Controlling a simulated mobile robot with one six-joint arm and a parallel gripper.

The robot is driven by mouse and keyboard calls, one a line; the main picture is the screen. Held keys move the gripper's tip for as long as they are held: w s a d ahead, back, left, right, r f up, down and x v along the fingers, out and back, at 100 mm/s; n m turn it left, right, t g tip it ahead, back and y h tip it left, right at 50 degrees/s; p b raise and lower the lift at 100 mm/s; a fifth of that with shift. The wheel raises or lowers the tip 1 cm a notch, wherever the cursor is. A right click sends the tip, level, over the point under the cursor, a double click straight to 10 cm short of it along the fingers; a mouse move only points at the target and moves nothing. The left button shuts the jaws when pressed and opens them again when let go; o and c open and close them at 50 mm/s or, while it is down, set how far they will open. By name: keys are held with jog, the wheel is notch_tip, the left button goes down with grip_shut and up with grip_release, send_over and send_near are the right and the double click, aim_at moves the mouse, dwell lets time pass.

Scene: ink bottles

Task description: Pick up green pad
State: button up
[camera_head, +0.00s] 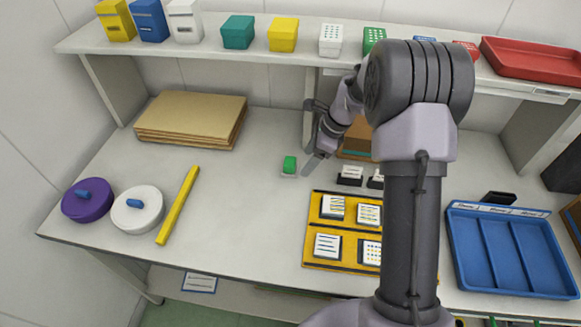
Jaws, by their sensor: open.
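A small green pad (290,163), with a pale lower part, stands on the grey table near the middle. My gripper (308,165) is low over the table just to the right of it. One pale finger shows beside the pad, and the other finger is mostly hidden by my wrist. The jaws are open with nothing seen between them. Whether a finger touches the pad cannot be told from this view.
A yellow tray (308,236) with several stamped blocks lies in front. A cardboard stack (190,120), a purple lid (88,202), a white lid (138,208) and a yellow bar (178,205) lie left. A blue tray (508,250) is right. A shelf (205,38) overhangs the back.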

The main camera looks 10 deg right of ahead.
aim_at(290, 161)
jog(key=a, duration=0.1)
jog(key=w+a, duration=0.1)
jog(key=a+b, duration=0.1)
jog(key=shift+w+a+f, duration=0.15)
jog(key=shift+w, duration=0.1)
jog(key=shift+w+a+f+b, duration=0.15)
jog(key=shift+a+f+b, duration=0.15)
jog(key=shift+a+f, duration=0.25)
jog(key=shift+w+a+f+b, duration=0.15)
jog(key=shift+a+f+b, duration=0.1)
jog(key=shift+a+f, duration=0.25)
jog(key=shift+w+d+f, duration=0.1)
jog(key=shift+d+f, duration=0.05)
jog(key=shift+f, duration=0.1)
jog(key=c, duration=1.4)
